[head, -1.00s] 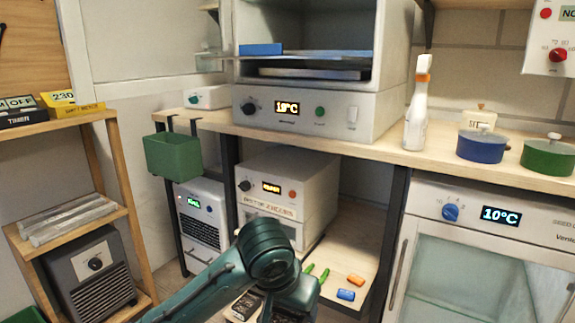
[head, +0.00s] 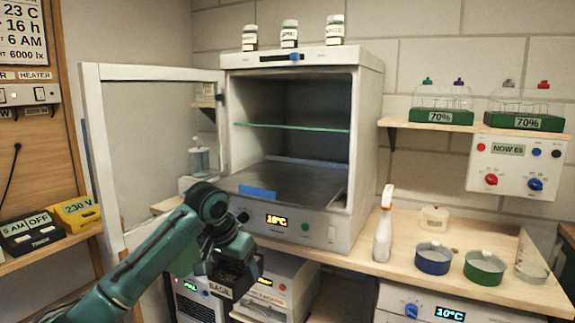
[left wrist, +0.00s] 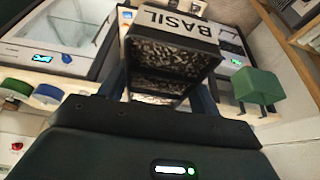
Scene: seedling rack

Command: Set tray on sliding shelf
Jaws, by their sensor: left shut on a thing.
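A dark tray labelled BASIL (head: 222,290) hangs in my left gripper (head: 230,268), in front of and below the open cabinet. The left wrist view shows the tray (left wrist: 175,25) tilted, with dark speckled contents, between the fingers of my left gripper (left wrist: 160,92). The gripper is shut on it. The flat metal sliding shelf (head: 300,178) lies low in the cabinet, with a blue piece (head: 257,193) at its front edge. No tray shows on it. My right gripper is not in view.
The cabinet's glass door (head: 150,135) stands open on the left, close to my arm. A glass shelf (head: 292,126) crosses the cabinet above the metal one. A spray bottle (head: 383,230), blue pot (head: 433,259) and green pot (head: 485,267) stand on the counter right of it.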

